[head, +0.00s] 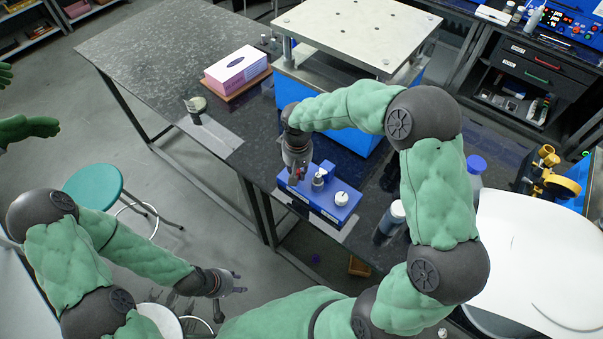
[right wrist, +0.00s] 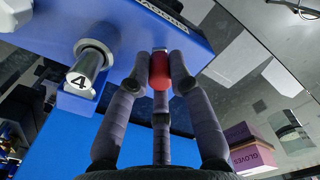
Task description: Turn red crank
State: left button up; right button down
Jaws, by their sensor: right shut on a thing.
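The red crank (right wrist: 160,72) shows as a red knob at the blue device's edge in the right wrist view. My right gripper (right wrist: 160,75) has its wrapped fingers closed around this knob. In the head view my right gripper (head: 297,172) reaches down at the left end of the blue device (head: 322,205) and hides most of the crank. The device also shows in the right wrist view (right wrist: 120,25). My left gripper (head: 238,282) is low at the front, away from the device, empty with its fingers apart.
A metal post marked 4 (right wrist: 85,72) stands beside my right fingers. A white knob (head: 342,199) is on the device. A large blue press with a metal top plate (head: 350,35) stands behind. A pink glove box (head: 237,68) lies on the dark table (head: 150,50). A teal stool (head: 93,187) is at left.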

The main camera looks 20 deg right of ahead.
jog(key=shift+w+a+m+b, duration=0.2)
jog(key=shift+a+m+b, duration=0.1)
jog(key=shift+m, duration=0.55)
jog(key=shift+w+a+m+b, duration=0.15)
jog(key=shift+a+m+b, duration=0.15)
jog(key=shift+m, duration=0.5)
jog(key=shift+w+a+m+b, duration=0.2)
jog(key=shift+m+b, duration=0.1)
jog(key=shift+m, duration=0.55)
jog(key=c, duration=1.4)
grip_release()
notch_tip(320, 180, up, 12)
jog(key=shift+f, duration=0.1)
